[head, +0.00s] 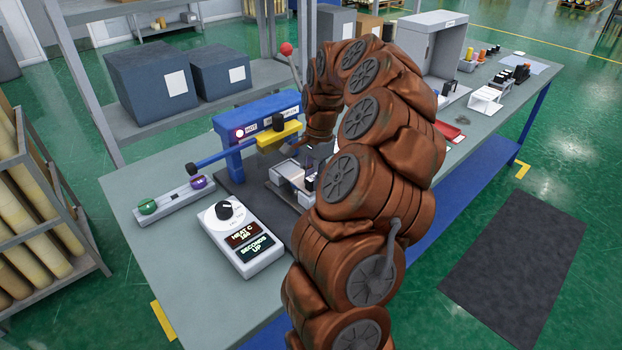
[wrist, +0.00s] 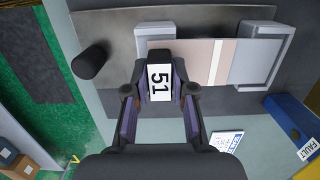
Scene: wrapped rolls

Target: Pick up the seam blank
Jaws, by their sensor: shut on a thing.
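The seam blank (wrist: 195,60) appears in the wrist view as a flat strip, pinkish on the left and grey on the right, with a pale band between. It lies across two light grey holders (wrist: 262,62) on a dark plate. My gripper (wrist: 160,80) is shut on this block, one finger on each side. In the head view my arm hides most of the gripper and strip.
A blue press (head: 232,150) with a yellow bar stands just beside my arm. A control box (head: 240,238) reads HEAT C 160 and SECONDS UP. A tray with green and purple knobs (head: 172,199) lies left. The bench's front left (head: 190,290) is clear.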

